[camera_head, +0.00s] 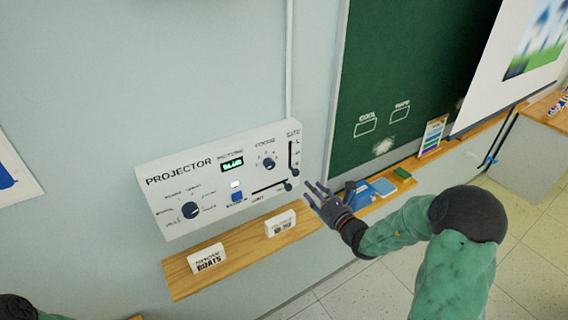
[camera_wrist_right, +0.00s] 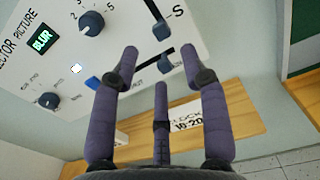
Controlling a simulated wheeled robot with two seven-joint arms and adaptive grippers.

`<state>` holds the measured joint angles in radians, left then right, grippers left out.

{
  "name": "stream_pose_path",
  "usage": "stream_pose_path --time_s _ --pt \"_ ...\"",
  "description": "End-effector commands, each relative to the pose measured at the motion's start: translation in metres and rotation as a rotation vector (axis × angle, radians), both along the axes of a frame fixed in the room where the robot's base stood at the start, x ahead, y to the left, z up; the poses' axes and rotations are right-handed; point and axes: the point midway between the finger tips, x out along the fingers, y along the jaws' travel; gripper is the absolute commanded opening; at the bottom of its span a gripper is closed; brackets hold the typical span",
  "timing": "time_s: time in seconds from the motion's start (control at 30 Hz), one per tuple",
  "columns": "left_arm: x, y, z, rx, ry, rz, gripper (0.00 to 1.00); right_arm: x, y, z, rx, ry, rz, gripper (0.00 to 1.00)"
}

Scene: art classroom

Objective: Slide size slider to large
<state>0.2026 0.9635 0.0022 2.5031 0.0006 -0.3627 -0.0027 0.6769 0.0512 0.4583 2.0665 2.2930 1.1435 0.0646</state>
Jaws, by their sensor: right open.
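The white projector panel (camera_head: 215,178) is mounted on the wall. The size slider (camera_head: 294,158) is a vertical black slot at the panel's right end, with its dark knob (camera_head: 295,172) at the low end. In the right wrist view the knob (camera_wrist_right: 162,30) sits beside the letter S. My right gripper (camera_head: 314,190) is open and empty, just right of and slightly below the knob. In the right wrist view its spread fingers (camera_wrist_right: 160,58) point up toward the slider, apparently without touching it. My left gripper is out of view.
A horizontal slider (camera_head: 270,188) with its own knob (camera_head: 288,187) lies close below the size slider. A wooden shelf (camera_head: 235,255) below the panel holds two white signs (camera_head: 207,258) (camera_head: 280,222). A green chalkboard (camera_head: 410,70) stands at the right.

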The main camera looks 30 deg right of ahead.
Motion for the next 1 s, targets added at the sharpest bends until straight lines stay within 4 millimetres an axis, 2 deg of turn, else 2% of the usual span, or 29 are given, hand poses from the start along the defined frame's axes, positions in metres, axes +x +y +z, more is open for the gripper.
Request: stream_pose_path --time_s 0.17,0.6,0.8,1.0 --pt "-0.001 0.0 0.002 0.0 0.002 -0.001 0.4 0.016 0.0 0.0 0.001 -0.003 -0.002 0.45" --pt "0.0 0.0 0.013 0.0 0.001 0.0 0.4 0.088 0.007 0.0 0.001 0.0 0.0 0.45" --pt "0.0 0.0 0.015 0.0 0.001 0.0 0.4 0.104 0.008 0.0 0.001 0.0 -0.001 0.45" --pt "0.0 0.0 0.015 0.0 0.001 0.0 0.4 0.107 0.008 -0.001 0.001 0.0 -0.002 0.45"
